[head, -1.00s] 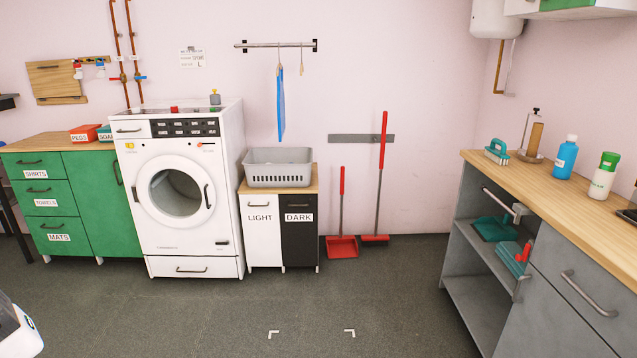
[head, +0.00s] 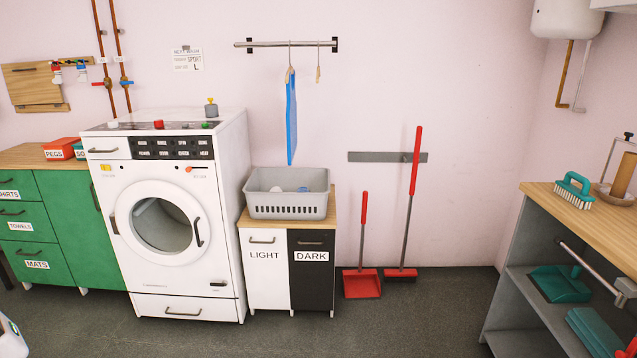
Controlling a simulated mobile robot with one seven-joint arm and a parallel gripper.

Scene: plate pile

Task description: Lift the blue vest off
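The blue vest (head: 291,118) hangs edge-on from a hanger on the wall rail (head: 287,43). It shows as a narrow blue strip, and its lower end is just above the grey basket. A second, empty hanger (head: 318,66) hangs to its right on the same rail. My gripper is not in view.
A grey basket (head: 288,204) with some items inside stands on the LIGHT and DARK cabinet (head: 263,275). The washing machine (head: 185,290) is on its left. A red dustpan (head: 361,284) and red broom (head: 400,273) stand to the right. The floor in front is clear.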

